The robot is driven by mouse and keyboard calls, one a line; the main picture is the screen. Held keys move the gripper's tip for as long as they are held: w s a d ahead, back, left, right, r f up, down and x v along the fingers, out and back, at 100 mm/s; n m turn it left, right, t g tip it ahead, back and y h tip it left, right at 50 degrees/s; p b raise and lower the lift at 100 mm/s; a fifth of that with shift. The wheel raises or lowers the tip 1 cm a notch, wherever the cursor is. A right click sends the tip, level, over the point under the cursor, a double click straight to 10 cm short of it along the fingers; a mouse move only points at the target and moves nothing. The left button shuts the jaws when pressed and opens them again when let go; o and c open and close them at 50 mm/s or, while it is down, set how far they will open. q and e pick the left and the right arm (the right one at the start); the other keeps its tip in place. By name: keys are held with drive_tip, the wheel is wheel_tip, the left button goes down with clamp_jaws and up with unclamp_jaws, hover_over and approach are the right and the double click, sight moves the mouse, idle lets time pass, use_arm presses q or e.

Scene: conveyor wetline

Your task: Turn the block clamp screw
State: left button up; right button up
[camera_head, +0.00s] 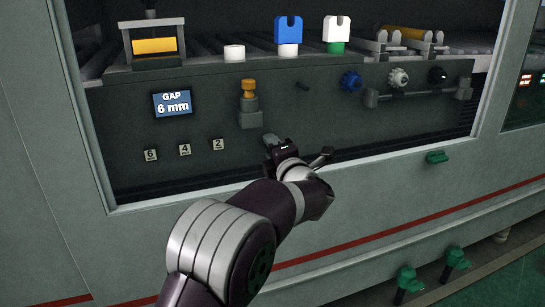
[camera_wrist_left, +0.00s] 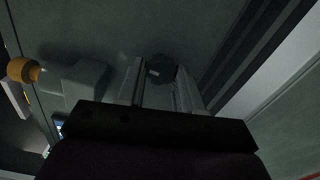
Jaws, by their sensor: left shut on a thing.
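My left gripper (camera_head: 285,147) is at the dark panel, below and right of the grey block with an orange knob (camera_head: 249,104). In the left wrist view, the two pale fingers of my left gripper (camera_wrist_left: 160,88) stand on either side of a dark round screw head (camera_wrist_left: 161,68) with a small light mark. The gripper is shut on this head, which looks like the block clamp screw. In the head view the gripper hides the screw. The orange knob (camera_wrist_left: 23,70) and its grey block (camera_wrist_left: 83,80) show at left in the wrist view. My right gripper is not in view.
A display (camera_head: 172,103) reads "GAP 6 mm", above small tags 6, 4 and 2 (camera_head: 185,149). Blue (camera_head: 351,81), white (camera_head: 398,77) and black (camera_head: 437,75) knobs sit at right, above a horizontal bar (camera_head: 415,95). Blue-white (camera_head: 288,34) and white-green (camera_head: 336,34) pieces stand on the ledge.

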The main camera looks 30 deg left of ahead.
use_arm(q)
drive_tip(key=shift+f+n+b, duration=0.2)
drive_tip(key=shift+n+b, duration=0.1)
drive_tip(key=shift+n, duration=0.1)
idle(0.3)
drive_tip(key=o, duration=1)
drive_tip(key=shift+r, duration=0.1)
drive_tip(key=shift+o, duration=0.2)
drive_tip(key=p+v, duration=0.4)
drive_tip(key=v, duration=0.8)
drive_tip(key=shift+s+d, duration=0.25)
drive_tip(key=shift+s, duration=0.05)
